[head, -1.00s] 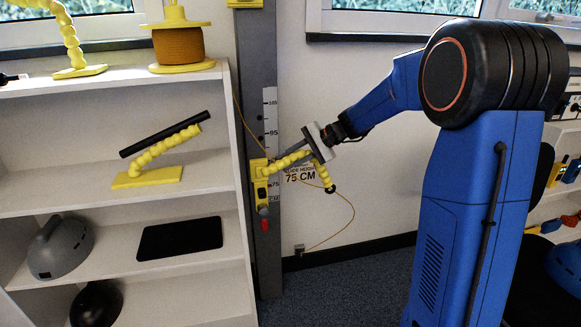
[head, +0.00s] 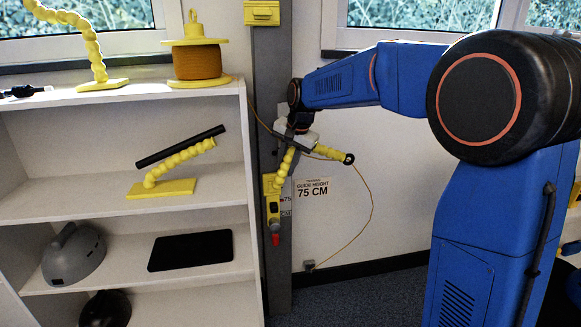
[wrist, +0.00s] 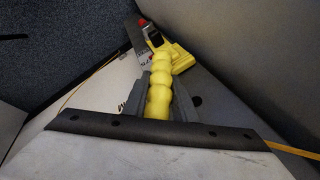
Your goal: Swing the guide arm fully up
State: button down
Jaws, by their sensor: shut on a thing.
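The yellow beaded guide arm (head: 287,163) rises steeply from its yellow bracket (head: 272,196) on the grey post. It leans slightly right, then bends over to a dark ring (head: 348,158) at its tip. My gripper (head: 294,140) is at the bend, high on the guide arm. In the wrist view, the gripper's grey fingers (wrist: 158,103) are shut on the guide arm (wrist: 160,85), one on each side. The bracket (wrist: 178,54) with its red-tipped part shows beyond. My gripper hides part of the bend in the head view.
The upright post (head: 270,90) stands beside white shelves (head: 245,150) on the left. A thin orange cord (head: 371,205) runs through the ring and hangs to a small wall fitting (head: 309,265). A spool (head: 197,62) stands on the top shelf.

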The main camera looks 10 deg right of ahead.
jog(key=shift+a+h, duration=0.25)
jog(key=shift+h, duration=0.05)
dwell(0.4)
jog(key=c, duration=1.5)
grip_release()
jog(key=shift+o, duration=0.2)
jog(key=shift+r, duration=0.1)
jog(key=v, duration=1.7)
jog(key=shift+r, duration=0.15)
